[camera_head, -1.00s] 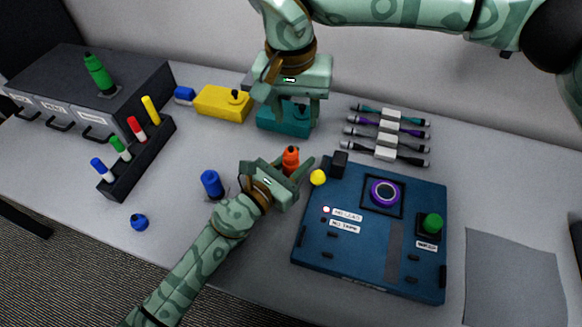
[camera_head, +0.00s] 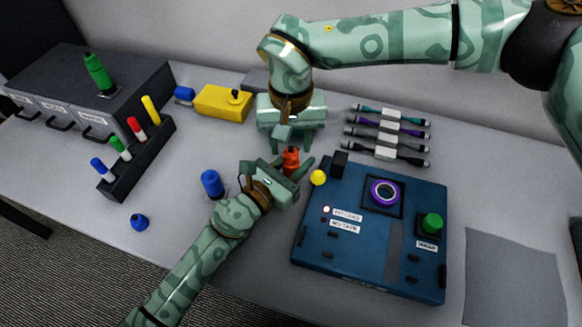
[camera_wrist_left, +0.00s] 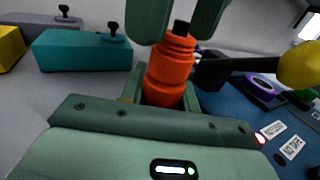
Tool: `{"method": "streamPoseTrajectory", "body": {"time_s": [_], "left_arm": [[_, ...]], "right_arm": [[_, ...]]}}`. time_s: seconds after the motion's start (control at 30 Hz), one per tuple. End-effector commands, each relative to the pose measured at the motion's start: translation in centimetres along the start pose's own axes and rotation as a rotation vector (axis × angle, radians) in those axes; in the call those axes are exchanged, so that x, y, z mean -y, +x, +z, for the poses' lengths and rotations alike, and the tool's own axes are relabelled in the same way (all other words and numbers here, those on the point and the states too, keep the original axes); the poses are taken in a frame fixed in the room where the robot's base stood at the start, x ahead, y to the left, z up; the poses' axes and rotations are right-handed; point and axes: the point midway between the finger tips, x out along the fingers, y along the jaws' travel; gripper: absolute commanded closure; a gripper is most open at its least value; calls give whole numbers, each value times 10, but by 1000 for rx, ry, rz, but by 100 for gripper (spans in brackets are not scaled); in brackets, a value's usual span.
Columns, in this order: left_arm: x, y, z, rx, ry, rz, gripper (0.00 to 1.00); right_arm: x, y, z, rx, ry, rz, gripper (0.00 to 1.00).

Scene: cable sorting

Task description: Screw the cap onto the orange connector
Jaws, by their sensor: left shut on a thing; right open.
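My left gripper (camera_head: 289,178) is shut on the orange connector (camera_head: 291,166) and holds it upright. In the left wrist view the connector (camera_wrist_left: 163,92) stands between my left jaws. A narrower, ridged orange piece (camera_wrist_left: 176,50) with a black tip sits at its top; it looks like the cap, and I cannot tell how tightly it is seated. My right gripper (camera_head: 291,146) is open and points down over the connector. Its two fingers also show in the left wrist view (camera_wrist_left: 181,22), one on each side of the top of the orange piece, apparently not closed on it.
A blue panel box (camera_head: 352,262) with a yellow-knobbed lever (camera_head: 318,177) stands close on the right. A blue connector (camera_head: 211,184) and blue cap (camera_head: 139,222) are left.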

Motion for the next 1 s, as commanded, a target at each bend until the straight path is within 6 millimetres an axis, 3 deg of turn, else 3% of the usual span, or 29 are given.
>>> {"method": "streamPoseTrajectory", "body": {"time_s": [0.2, 0.53, 0.57, 0.7, 0.9, 1.0], "left_arm": [[0, 0, 0, 0, 0, 0, 100], [0, 0, 0, 0, 0, 0, 100], [0, 0, 0, 0, 0, 0, 100], [0, 0, 0, 0, 0, 0, 100], [0, 0, 0, 0, 0, 0, 100], [0, 0, 0, 0, 0, 0, 100]], "right_arm": [[0, 22, 0, 0, 1, 1, 55], [0, 25, 0, -1, 1, 0, 55], [0, 25, 0, -1, 1, 1, 57], [0, 25, 0, -1, 1, 1, 96], [0, 25, 0, -1, 6, 1, 100], [0, 25, 0, -1, 90, 1, 100]]}}
